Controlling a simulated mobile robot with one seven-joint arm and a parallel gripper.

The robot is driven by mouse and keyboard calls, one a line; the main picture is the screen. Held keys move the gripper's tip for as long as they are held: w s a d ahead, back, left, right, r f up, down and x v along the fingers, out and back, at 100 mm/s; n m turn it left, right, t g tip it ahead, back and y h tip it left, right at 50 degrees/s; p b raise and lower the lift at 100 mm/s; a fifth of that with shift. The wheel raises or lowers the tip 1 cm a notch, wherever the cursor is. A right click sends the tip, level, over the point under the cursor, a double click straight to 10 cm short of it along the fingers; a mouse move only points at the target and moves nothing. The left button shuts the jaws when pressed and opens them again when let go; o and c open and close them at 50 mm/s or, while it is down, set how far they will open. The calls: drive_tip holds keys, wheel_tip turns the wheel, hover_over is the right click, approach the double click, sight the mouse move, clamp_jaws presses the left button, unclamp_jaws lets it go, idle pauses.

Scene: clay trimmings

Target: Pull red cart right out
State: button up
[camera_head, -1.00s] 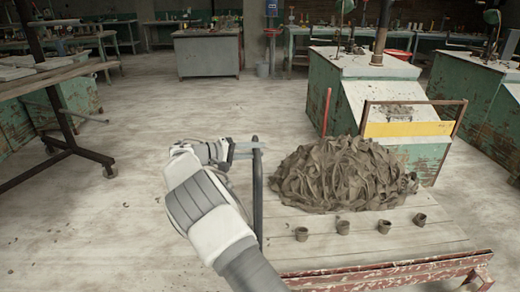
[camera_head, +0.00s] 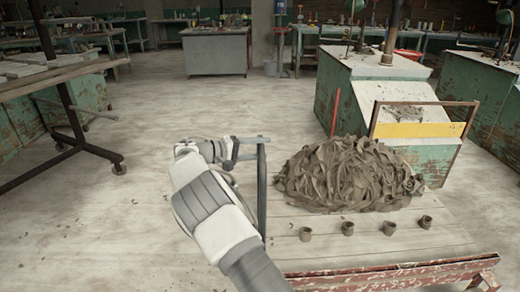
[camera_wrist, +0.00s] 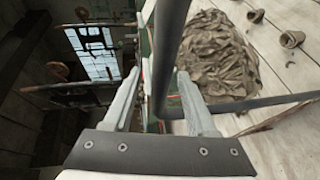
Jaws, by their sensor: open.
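The cart is a low plank flatbed with a chipped red rim (camera_head: 395,277) and a large heap of grey-brown clay trimmings (camera_head: 348,173) on it. A dark bent handle bar (camera_head: 262,195) stands at its left side. My gripper (camera_head: 252,148) is at the top of this bar, reaching in from the left. In the wrist view my gripper (camera_wrist: 160,100) is open, with the dark bar (camera_wrist: 168,55) passing between its two fingers. The bar bends there and runs off to the right. I cannot tell whether either finger touches it.
Several small clay cups (camera_head: 347,228) line the cart's near side. A green machine (camera_head: 345,95) and a yellow-banded frame (camera_head: 420,130) stand behind the heap. A workbench (camera_head: 60,65) is at the left. Floor (camera_head: 110,235) left of the cart is clear.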

drive_tip(key=shift+s, duration=0.1)
drive_tip(key=p+v, duration=0.3)
drive_tip(key=v, duration=1.4)
drive_tip(key=shift+a+r, duration=0.1)
drive_tip(key=shift+a, duration=0.05)
